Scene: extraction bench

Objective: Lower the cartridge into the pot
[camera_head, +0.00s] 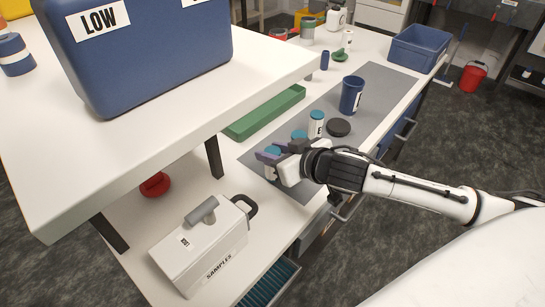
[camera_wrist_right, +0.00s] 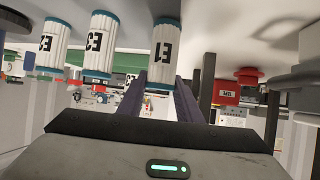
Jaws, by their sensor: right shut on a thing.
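My right gripper (camera_head: 268,154) is over the near end of the grey mat, its purple fingers shut on a white cartridge with a teal cap (camera_head: 270,172). In the right wrist view this cartridge (camera_wrist_right: 166,55) shows between the finger tips (camera_wrist_right: 160,92), with a dark mark on its side. A second cartridge (camera_head: 317,123) stands upright on the mat, and the teal top of another (camera_head: 299,135) shows just beyond the gripper. The dark blue pot (camera_head: 351,95) stands upright farther back on the mat, apart from the gripper. My left gripper is out of view.
A round black lid (camera_head: 338,127) lies between the pot and my right arm. A green tray (camera_head: 264,112) lies left of the mat (camera_head: 383,80). A raised white shelf with a blue LOW case (camera_head: 150,55) stands left. A white SAMPLES box (camera_head: 203,250) is nearer.

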